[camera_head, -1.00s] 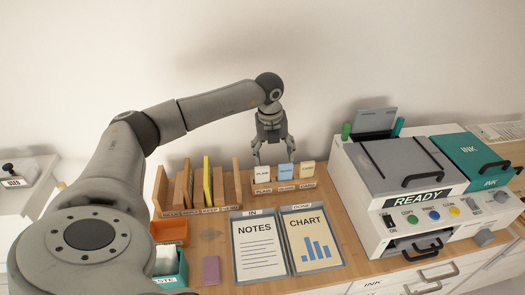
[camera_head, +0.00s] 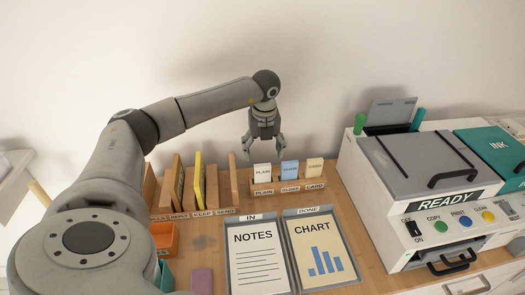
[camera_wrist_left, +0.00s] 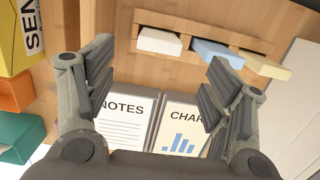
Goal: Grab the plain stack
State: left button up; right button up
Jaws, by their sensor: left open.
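The plain stack (camera_head: 263,173) is a white block of cards in the leftmost slot of a small wooden holder marked PLAIN, GLOSS and CARD. It also shows in the left wrist view (camera_wrist_left: 160,41), beyond the fingers. The blue gloss stack (camera_head: 290,170) and the cream card stack (camera_head: 314,168) stand to its right. My left gripper (camera_head: 264,149) is open and empty, above and behind the holder in the head view. In the left wrist view its two fingers (camera_wrist_left: 160,85) are wide apart, with nothing between them. My right gripper is not in view.
Upright wooden dividers (camera_head: 198,183) stand left of the holder. The NOTES tray (camera_head: 257,250) and CHART tray (camera_head: 321,246) lie in front. A large printer (camera_head: 417,160) showing READY stands at the right. Orange (camera_head: 166,238) and teal bins sit at the left.

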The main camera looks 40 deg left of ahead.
aim_at(263, 166)
pick_arm(q)
notch_tip(263, 166, down, 3)
jog(key=shift+w+a+f+b, duration=0.1)
jog(key=shift+w+b, duration=0.05)
jog(key=shift+b, duration=0.7)
jog(key=shift+w+a+f, duration=0.1)
jog(key=shift+a+f, duration=0.05)
jog(key=shift+f, duration=0.3)
jog(key=shift+f+b, duration=0.5)
jog(key=shift+b, duration=0.25)
notch_tip(263, 166, down, 3)
jog(key=b, duration=0.2)
jog(key=shift+a+f+b, duration=0.1)
jog(key=shift+a+b, duration=0.05)
jog(key=shift+b, duration=0.25)
jog(key=shift+w+f+b, duration=0.1)
jog(key=shift+f+b, duration=0.2)
jog(key=shift+f, duration=0.1)
jog(key=shift+r, duration=0.1)
jog(key=c, duration=1.1)
